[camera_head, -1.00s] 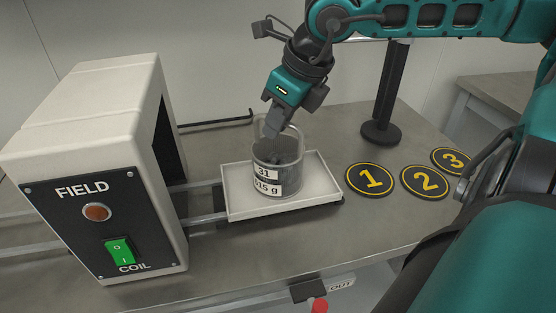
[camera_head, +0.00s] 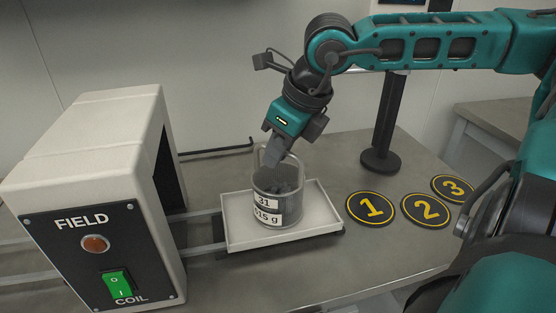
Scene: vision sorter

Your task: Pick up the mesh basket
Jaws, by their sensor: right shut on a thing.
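The mesh basket (camera_head: 278,207) is a grey round basket with a raised handle and a white label reading 31 and 515 g. It stands upright in the white tray (camera_head: 324,217), with dark pieces visible inside. My right gripper (camera_head: 270,156) comes down from above and is shut on the basket's handle at the back of its rim. The fingertips are partly hidden against the handle. I cannot tell any gap between the basket's bottom and the tray. My left gripper is out of view.
A white field coil housing (camera_head: 100,130) with a green switch (camera_head: 118,283) stands at the left, with rails running from it to the tray. Round pads 1 (camera_head: 370,207), 2 (camera_head: 426,210) and 3 (camera_head: 453,188) lie at the right. A black post (camera_head: 386,125) stands behind them.

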